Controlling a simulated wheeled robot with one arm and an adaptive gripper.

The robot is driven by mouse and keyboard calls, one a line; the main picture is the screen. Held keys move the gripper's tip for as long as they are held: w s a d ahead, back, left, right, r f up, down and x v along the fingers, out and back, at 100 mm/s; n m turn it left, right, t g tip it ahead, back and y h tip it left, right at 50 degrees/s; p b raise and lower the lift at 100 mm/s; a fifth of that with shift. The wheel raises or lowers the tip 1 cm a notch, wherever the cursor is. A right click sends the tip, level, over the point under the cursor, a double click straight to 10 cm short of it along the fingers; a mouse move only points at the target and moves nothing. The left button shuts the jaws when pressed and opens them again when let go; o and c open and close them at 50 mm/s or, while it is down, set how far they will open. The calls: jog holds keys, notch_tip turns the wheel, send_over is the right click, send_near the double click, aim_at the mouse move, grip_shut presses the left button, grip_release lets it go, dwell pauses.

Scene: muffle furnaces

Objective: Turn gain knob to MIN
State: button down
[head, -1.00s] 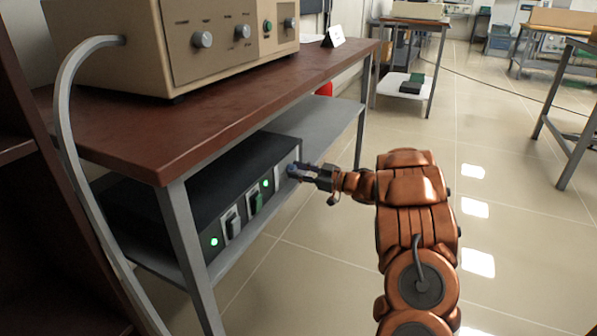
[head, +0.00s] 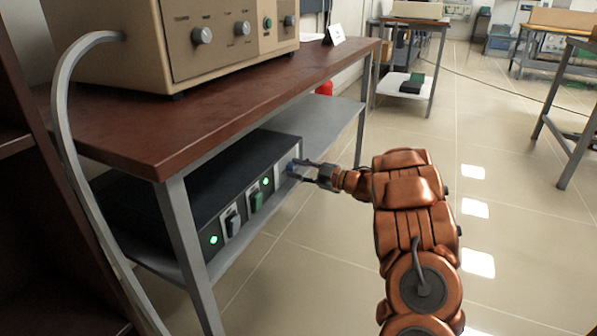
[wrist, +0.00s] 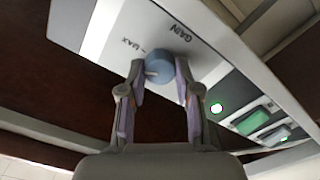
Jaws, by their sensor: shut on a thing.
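The gain knob (wrist: 160,70) is a blue round knob on a light panel, below the printed word GAIN and beside the mark MAX in the wrist view. A pale pointer line shows on its near side. My gripper (wrist: 160,82) has its two fingers on either side of the knob and is shut on it. In the head view my gripper (head: 297,170) reaches the right end of the black box (head: 215,185) on the lower shelf, and the knob is mostly hidden by the fingers. The MIN mark cannot be seen.
Green lights and switches (head: 256,201) line the box front, left of the knob. The brown tabletop (head: 200,110) is above, carrying a beige instrument (head: 130,50). A grey table leg (head: 190,250) stands at the left front. The floor (head: 320,260) in front is clear.

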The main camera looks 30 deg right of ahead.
jog(key=n+b, duration=0.2)
jog(key=n, duration=0.1)
jog(key=shift+f+n, duration=0.15)
jog(key=shift+n, duration=0.25)
jog(key=n+b, duration=0.3)
jog(key=n, duration=0.1)
jog(key=shift+f+n, duration=0.1)
jog(key=shift+n, duration=0.2)
jog(key=n, duration=0.2)
jog(key=shift+n+b, duration=0.4)
jog(key=n, duration=0.3)
jog(key=shift+n, duration=0.3)
jog(key=n, duration=1.2)
jog(key=shift+d+n, duration=0.1)
jog(key=shift+n, duration=1.8)
